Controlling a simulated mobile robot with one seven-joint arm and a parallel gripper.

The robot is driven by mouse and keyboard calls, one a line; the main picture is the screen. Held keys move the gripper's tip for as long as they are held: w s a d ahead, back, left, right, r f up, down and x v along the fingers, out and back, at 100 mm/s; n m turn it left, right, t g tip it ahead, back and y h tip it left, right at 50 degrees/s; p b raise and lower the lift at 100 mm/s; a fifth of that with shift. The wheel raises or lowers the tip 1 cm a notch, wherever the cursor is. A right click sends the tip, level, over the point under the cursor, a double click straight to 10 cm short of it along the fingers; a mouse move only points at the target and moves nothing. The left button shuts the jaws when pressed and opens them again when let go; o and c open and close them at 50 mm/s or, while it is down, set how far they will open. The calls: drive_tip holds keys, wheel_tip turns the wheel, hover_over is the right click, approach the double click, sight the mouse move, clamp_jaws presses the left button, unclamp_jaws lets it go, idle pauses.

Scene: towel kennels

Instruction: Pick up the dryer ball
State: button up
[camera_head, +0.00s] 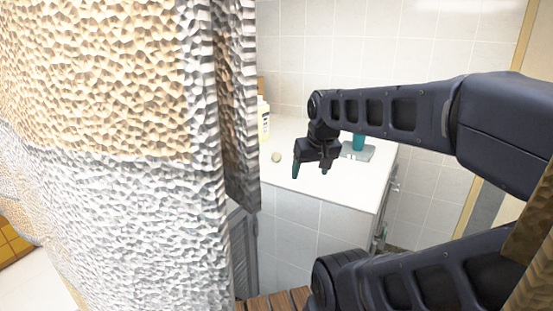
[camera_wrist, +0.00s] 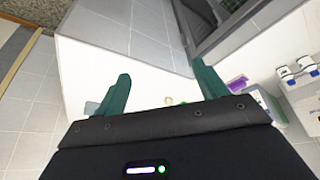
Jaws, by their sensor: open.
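The dryer ball (camera_head: 276,157) is a small, pale, round ball on the white counter top (camera_head: 285,184) in the head view. My gripper (camera_head: 310,170) is above the counter, to the right of the ball and apart from it. Its teal fingers are spread with nothing between them. In the wrist view my gripper (camera_wrist: 164,84) is also open. A tiny pale round spot (camera_wrist: 168,100) shows between the fingers there; I cannot tell surely that it is the ball.
A teal cup (camera_head: 358,141) stands on a grey-teal flat piece (camera_head: 357,152) right of my gripper. A pale bottle (camera_head: 263,120) stands behind the ball. A large rough textured wall or column (camera_head: 110,150) fills the left. White-capped items (camera_wrist: 285,73) and a purple item (camera_wrist: 237,83) show in the wrist view.

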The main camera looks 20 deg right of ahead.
drive_tip(key=w+d+r+m, duration=0.1)
drive_tip(key=w+r, duration=0.2)
drive_tip(key=w, duration=0.8)
drive_tip(key=m+h, duration=0.2)
drive_tip(key=m, duration=0.2)
hover_over(276, 153)
drive_tip(key=s, duration=0.3)
wheel_tip(276, 153, down, 12)
drive_tip(key=shift+g, duration=0.3)
drive_tip(key=x, duration=0.3)
drive_tip(key=a+x, duration=0.1)
drive_tip(key=x, duration=0.1)
drive_tip(key=shift+s+d+f, duration=0.1)
drive_tip(key=shift+f, duration=0.05)
drive_tip(key=shift+a+x, duration=0.2)
drive_tip(key=shift+x, duration=1.1)
drive_tip(key=shift+a+x, duration=0.25)
drive_tip(key=shift+x, duration=1)
drive_tip(key=shift+d+f, duration=0.1)
drive_tip(key=c, duration=1)
